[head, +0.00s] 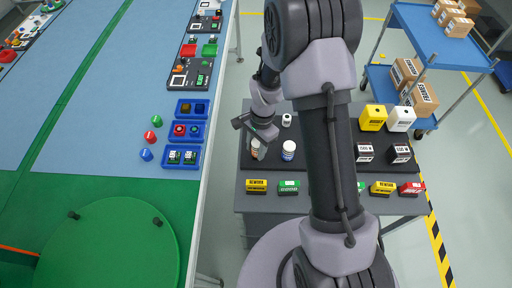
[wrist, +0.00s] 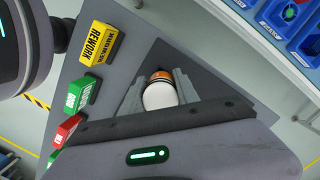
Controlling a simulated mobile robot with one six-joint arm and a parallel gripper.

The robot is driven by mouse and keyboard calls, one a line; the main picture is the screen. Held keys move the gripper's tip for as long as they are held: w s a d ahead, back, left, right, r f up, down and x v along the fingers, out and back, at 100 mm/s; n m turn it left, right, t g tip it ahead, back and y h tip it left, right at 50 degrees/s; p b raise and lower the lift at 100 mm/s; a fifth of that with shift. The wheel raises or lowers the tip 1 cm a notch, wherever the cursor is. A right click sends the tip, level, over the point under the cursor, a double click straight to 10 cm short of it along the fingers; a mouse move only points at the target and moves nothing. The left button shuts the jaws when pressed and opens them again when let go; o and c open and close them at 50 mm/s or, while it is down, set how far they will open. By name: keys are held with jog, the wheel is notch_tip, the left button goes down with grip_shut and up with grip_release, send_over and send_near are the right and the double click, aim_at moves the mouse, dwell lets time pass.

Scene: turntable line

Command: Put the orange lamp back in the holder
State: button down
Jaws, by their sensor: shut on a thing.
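The orange lamp (wrist: 159,92), a white rounded body with an orange band, sits between the two fingers of my gripper (wrist: 160,84) in the wrist view. My gripper is shut on it. In the head view my gripper (head: 256,137) is over the left part of the dark mat on the grey table, and the lamp (head: 255,150) shows small below it. I cannot tell whether the lamp touches the mat. A white lamp with a blue band (head: 288,150) stands just to the right. I cannot make out which thing is the holder.
The grey table (head: 300,205) carries yellow, green and red labelled blocks along its front. Blue bins (head: 181,157) and dark trays (head: 186,75) line the edge of the line at left. A green turntable (head: 108,245) is at lower left. A blue cart (head: 412,30) with boxes stands at upper right.

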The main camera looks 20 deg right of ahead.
jog(key=shift+f+b, duration=0.6)
jog(key=shift+f, duration=0.15)
jog(key=c, duration=0.8)
grip_release()
jog(key=shift+c, duration=0.2)
jog(key=shift+r, duration=0.15)
notch_tip(320, 180, up, 17)
jog(key=w+d+p, duration=0.1)
jog(key=d+p, duration=0.1)
jog(key=p, duration=0.2)
jog(key=s+a+r+n+t+b, duration=0.1)
jog(key=s+n+t+b, duration=0.1)
jog(key=s+b, duration=0.2)
jog(key=s+a+r+n+t+b, duration=0.2)
jog(key=s+n+b, duration=0.1)
jog(key=s, duration=0.6)
jog(key=s+a+r+n+t+b, duration=0.2)
jog(key=s+n+b, duration=0.1)
jog(key=s+b, duration=0.2)
jog(key=shift+s+a+r+t+b, duration=0.2)
jog(key=shift+s+t+b, duration=0.15)
jog(key=shift+s, duration=0.5)
